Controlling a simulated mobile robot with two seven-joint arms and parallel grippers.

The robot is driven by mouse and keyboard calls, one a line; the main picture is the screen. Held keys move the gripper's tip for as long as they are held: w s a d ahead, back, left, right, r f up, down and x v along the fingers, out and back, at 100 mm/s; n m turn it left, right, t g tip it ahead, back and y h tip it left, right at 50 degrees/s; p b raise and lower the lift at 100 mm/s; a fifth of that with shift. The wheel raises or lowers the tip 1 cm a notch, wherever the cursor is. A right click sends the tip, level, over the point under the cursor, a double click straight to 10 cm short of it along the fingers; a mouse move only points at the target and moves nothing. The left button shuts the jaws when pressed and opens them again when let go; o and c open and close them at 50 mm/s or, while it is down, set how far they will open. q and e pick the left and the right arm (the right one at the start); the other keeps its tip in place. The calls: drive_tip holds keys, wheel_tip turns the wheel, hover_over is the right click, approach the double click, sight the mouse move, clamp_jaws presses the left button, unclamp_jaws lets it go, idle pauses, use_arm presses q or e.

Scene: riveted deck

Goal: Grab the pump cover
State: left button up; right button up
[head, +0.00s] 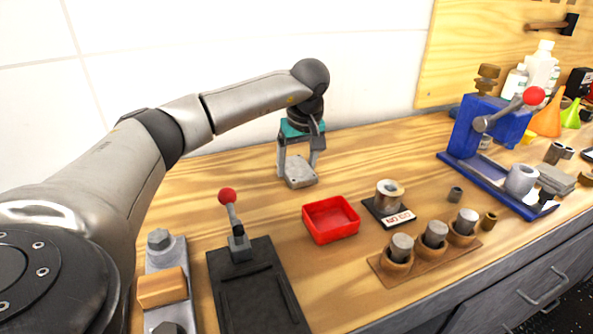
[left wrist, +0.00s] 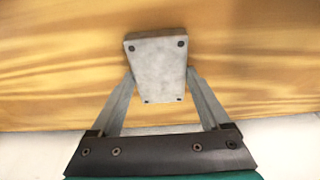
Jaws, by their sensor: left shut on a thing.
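The pump cover (head: 298,171) is a light grey, roughly rectangular plate at the back of the wooden bench, left of centre in the head view. In the left wrist view the pump cover (left wrist: 158,68) shows its flat face with dark holes at the corners. My left gripper (head: 299,163) reaches down over it and is shut on it, one finger at each side. The fingers of the left gripper (left wrist: 160,88) also show in the left wrist view. I cannot tell whether the cover touches the bench. My right gripper is not in view.
A red tray (head: 331,219) stands in front of the cover. A black block with a red-knobbed lever (head: 240,247) is nearer left. To the right are a labelled stand with a metal ring (head: 388,203), a wooden holder with cylinders (head: 425,257) and a blue press (head: 490,140).

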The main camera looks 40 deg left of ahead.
use_arm(q)
clamp_jaws()
drive_tip(key=shift+r, duration=0.15)
